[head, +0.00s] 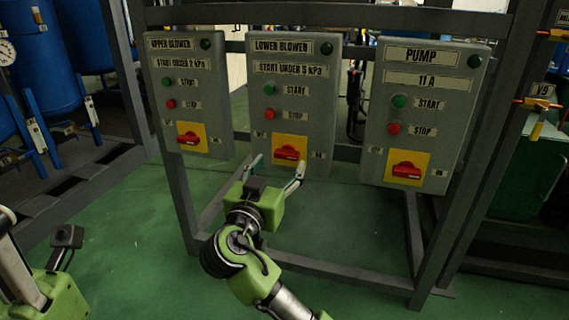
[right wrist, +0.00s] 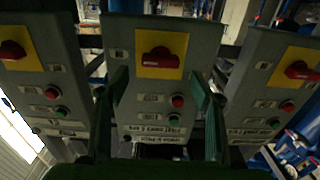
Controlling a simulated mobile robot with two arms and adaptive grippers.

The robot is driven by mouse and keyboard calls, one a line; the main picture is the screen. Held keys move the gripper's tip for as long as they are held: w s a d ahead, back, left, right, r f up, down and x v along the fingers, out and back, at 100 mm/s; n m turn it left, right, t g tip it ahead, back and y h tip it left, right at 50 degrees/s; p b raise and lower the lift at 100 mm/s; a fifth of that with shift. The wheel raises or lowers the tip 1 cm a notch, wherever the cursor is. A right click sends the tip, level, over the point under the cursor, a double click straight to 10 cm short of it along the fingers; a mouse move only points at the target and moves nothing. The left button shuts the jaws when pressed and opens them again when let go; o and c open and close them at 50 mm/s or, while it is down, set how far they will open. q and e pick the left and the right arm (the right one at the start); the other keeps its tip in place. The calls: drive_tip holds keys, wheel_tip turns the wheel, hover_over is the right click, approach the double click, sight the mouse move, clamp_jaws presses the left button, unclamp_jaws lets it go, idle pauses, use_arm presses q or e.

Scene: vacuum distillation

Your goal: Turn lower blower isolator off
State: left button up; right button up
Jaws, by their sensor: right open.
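The lower blower box (head: 292,105) is the middle of three grey control boxes. Its isolator, a red handle (head: 287,152) on a yellow plate (head: 290,142), sits at the bottom of the box. The handle lies roughly horizontal. In the right wrist view, upside down, the same handle (right wrist: 162,56) is near top centre. My right gripper (head: 279,167) is open and empty, just below and in front of the isolator. Its fingers are spread to either side of the handle, apart from it. Only part of my left arm shows at bottom left; its fingers cannot be made out.
The upper blower box (head: 190,95) stands to the left and the pump box (head: 425,110) to the right, each with its own red isolator. A dark metal frame (head: 425,250) carries the boxes. Blue tanks (head: 40,60) stand at far left. Green floor (head: 350,285) is open in front.

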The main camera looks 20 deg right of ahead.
sight(285, 156)
drive_tip(key=b+x, duration=0.1)
drive_tip(key=x, duration=0.4)
drive_tip(key=shift+w, duration=0.1)
drive_tip(key=c, duration=1.1)
